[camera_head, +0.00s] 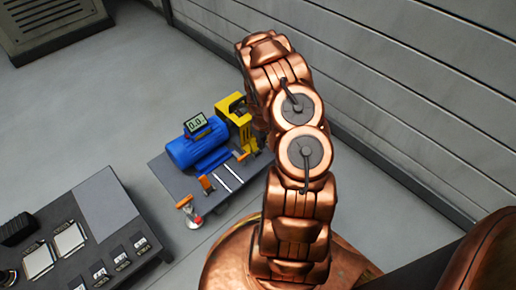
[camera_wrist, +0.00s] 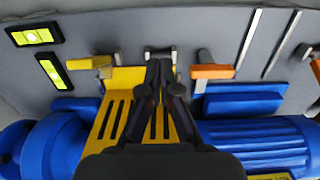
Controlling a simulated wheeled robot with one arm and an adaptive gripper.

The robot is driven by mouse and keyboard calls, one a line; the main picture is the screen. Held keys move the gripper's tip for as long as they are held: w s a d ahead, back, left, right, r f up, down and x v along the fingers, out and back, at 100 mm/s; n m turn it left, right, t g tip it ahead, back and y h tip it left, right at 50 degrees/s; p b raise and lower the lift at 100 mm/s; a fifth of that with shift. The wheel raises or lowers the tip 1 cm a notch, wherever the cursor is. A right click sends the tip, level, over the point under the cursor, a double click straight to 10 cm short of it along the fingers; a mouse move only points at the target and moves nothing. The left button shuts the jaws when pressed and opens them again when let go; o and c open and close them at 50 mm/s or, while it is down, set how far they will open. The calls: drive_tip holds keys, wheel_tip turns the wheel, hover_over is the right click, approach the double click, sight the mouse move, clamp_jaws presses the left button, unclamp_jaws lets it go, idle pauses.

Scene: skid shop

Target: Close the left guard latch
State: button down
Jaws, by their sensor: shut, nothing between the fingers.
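The yellow slotted guard (camera_wrist: 112,118) fills the lower middle of the wrist view; it also shows in the head view (camera_head: 236,108), partly behind my arm. A latch with a yellow handle (camera_wrist: 84,63) lies beside the guard's edge at its left in the wrist view, its handle pointing left. A metal bracket with dark sides (camera_wrist: 160,52) sits at the guard's top edge. My gripper (camera_wrist: 161,64) is shut and empty, its fingertips over the guard's edge just before this bracket; contact cannot be told. In the head view my arm hides the gripper.
An orange lever (camera_wrist: 212,71) stands right of my fingertips, near the blue motor (camera_wrist: 255,140). Two spirit levels (camera_wrist: 35,35) (camera_wrist: 52,71) lie at left. A display (camera_head: 195,123) reads 0.0. A control console (camera_head: 85,235) stands front left; the wall (camera_head: 400,85) is close on the right.

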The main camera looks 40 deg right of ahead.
drive_tip(key=shift+r+p, duration=0.75)
drive_tip(key=shift+r, duration=1.25)
drive_tip(key=shift+r, duration=0.1)
